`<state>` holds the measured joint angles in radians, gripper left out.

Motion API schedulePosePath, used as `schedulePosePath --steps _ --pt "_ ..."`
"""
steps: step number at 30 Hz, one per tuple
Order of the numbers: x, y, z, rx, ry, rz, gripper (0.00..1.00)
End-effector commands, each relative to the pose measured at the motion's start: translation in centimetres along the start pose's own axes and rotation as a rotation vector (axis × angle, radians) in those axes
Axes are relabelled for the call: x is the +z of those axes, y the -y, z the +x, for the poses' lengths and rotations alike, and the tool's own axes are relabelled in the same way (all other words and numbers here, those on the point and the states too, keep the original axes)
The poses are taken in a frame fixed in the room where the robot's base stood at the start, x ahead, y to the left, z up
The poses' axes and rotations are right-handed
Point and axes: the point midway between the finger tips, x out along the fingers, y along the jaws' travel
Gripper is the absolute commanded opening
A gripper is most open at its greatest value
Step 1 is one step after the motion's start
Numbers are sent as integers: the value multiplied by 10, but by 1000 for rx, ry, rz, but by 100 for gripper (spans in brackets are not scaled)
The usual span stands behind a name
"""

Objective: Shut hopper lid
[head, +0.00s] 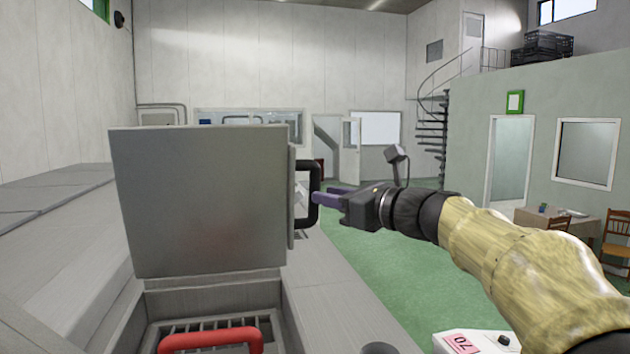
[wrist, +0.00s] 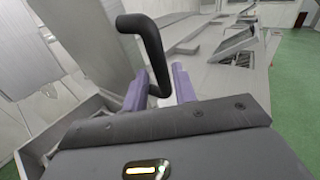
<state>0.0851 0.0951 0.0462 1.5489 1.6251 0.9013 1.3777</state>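The hopper lid (head: 200,200) is a flat grey plate standing upright, open, above the hopper mouth in the head view. A black loop handle (head: 300,167) sticks out from its right edge. The handle also shows in the wrist view (wrist: 147,38). My gripper (head: 318,196) has purple fingers and reaches the handle from the right.
A red handle (head: 210,340) sits at the hopper's front. Grey machine casing (head: 50,240) runs along the left. A white box marked 70 (head: 470,342) is at the lower right. Green floor (head: 400,265) is clear beyond; a table (head: 555,220) and chairs stand far right.

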Motion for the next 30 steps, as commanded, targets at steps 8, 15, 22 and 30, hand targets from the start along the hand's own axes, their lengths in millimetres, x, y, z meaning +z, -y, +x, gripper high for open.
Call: schedulePosePath --steps 8,15,22,30 --pt "2 0 40 3 -1 1 28" --pt "0 -1 44 1 0 0 28" --pt "0 -1 44 1 0 0 4" --pt "-1 0 44 0 0 -1 0"
